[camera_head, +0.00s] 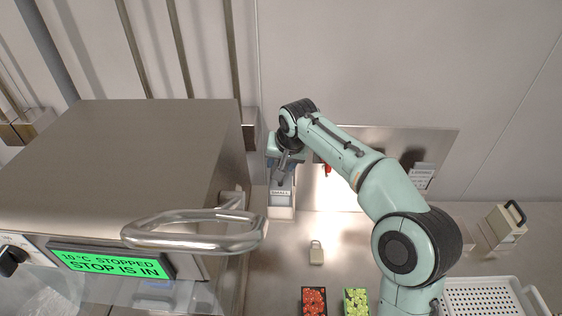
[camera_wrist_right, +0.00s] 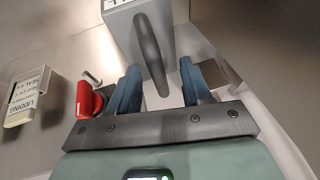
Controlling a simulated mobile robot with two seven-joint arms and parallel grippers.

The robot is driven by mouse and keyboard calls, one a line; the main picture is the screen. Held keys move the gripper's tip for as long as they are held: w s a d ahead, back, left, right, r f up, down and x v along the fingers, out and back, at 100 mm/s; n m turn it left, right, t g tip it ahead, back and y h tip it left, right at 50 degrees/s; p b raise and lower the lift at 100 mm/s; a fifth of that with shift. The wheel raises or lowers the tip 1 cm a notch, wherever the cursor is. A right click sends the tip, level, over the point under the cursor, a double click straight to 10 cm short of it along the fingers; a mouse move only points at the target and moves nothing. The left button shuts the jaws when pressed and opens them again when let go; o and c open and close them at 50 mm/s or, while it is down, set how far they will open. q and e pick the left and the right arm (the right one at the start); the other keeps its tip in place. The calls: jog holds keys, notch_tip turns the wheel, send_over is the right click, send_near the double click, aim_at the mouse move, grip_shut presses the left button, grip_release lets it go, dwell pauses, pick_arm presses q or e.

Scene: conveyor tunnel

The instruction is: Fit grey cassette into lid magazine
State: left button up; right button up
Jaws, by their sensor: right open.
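The grey cassette (camera_head: 281,198), a box with a white label on its front, stands at the back of the steel counter, just right of the large steel machine. It also shows in the right wrist view (camera_wrist_right: 168,22), with a dark curved handle. My right gripper (camera_wrist_right: 158,88) is open, with its blue fingers on either side of the handle, apart from it. In the head view the right gripper (camera_head: 283,165) is partly hidden by its own wrist, over the cassette's top. I cannot tell which part is the lid magazine, or whether the cassette sits in it. My left gripper is not in view.
The steel machine (camera_head: 120,150) with a bar handle (camera_head: 195,240) fills the left. A red lever (camera_wrist_right: 88,100) is close beside the gripper. A cream cassette (camera_head: 505,224) stands at right, near a perforated tray (camera_head: 485,284). Red and green food trays (camera_head: 314,301) are in front.

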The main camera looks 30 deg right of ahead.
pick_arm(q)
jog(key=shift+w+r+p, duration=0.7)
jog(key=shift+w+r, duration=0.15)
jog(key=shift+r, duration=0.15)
pick_arm(e)
jog(key=v, duration=1.3)
